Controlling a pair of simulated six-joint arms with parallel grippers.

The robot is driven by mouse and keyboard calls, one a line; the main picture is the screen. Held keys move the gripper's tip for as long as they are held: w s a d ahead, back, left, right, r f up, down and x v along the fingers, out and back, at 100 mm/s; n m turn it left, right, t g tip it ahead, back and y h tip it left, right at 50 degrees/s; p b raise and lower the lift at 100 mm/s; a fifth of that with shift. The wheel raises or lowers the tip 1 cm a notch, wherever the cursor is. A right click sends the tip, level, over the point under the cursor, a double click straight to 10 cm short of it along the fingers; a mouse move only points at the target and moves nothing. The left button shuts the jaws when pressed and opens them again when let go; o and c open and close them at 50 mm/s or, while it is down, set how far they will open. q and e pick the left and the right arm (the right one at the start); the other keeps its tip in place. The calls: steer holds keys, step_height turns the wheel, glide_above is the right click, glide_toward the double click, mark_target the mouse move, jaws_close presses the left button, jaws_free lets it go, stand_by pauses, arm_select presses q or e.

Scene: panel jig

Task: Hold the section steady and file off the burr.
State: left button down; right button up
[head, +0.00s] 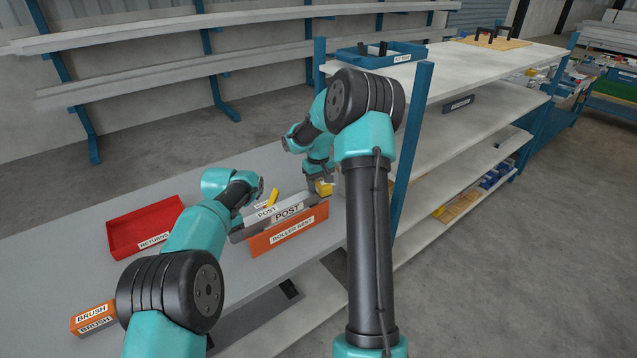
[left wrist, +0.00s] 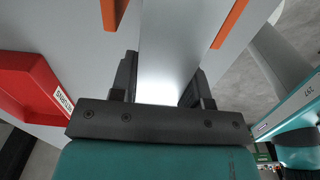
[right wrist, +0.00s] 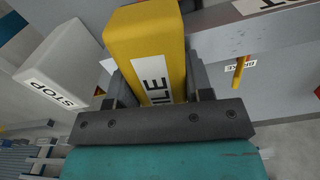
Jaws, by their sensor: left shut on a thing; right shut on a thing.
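The grey metal section (head: 287,210), labelled POST, lies along the orange roller rest (head: 290,236). My left gripper (head: 238,217) is shut on the section's left end; in the left wrist view the bare metal (left wrist: 172,45) runs between its jaws. My right gripper (head: 318,178) is shut on the yellow file (head: 325,189), near the section's right end. In the right wrist view the yellow file (right wrist: 147,50) stands between the jaws, its label partly hidden. The section (right wrist: 225,45) passes beside it; whether they touch is unclear. I cannot make out a burr.
A white block labelled STOP (right wrist: 62,62) is left of the file in the right wrist view. A small yellow lever (head: 272,197) stands behind the section. The red RETURNS tray (head: 145,226) is to the left, the orange BRUSH block (head: 93,317) at the near left. Bench between is clear.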

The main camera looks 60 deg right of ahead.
mark_target(292, 201)
arm_select(q)
steer(key=shift+f, duration=0.25)
arm_select(e)
steer(key=shift+w+a, duration=0.3)
steer(key=shift+a, duration=0.55)
steer(key=shift+w+a, duration=0.25)
steer(key=shift+a, duration=0.6)
steer(key=shift+w+a+f, duration=0.1)
steer(key=shift+w+a, duration=0.2)
steer(key=shift+a, duration=0.55)
steer(key=shift+w+a+f, duration=0.1)
steer(key=shift+w+a, duration=0.2)
steer(key=shift+a, duration=0.55)
steer(key=shift+a, duration=0.15)
arm_select(q)
steer(key=shift+s, duration=0.1)
arm_select(e)
steer(key=shift+w+a, duration=0.3)
steer(key=shift+a, duration=0.5)
steer(key=shift+w+a, duration=0.3)
steer(key=shift+a, duration=0.45)
steer(key=shift+r, duration=0.2)
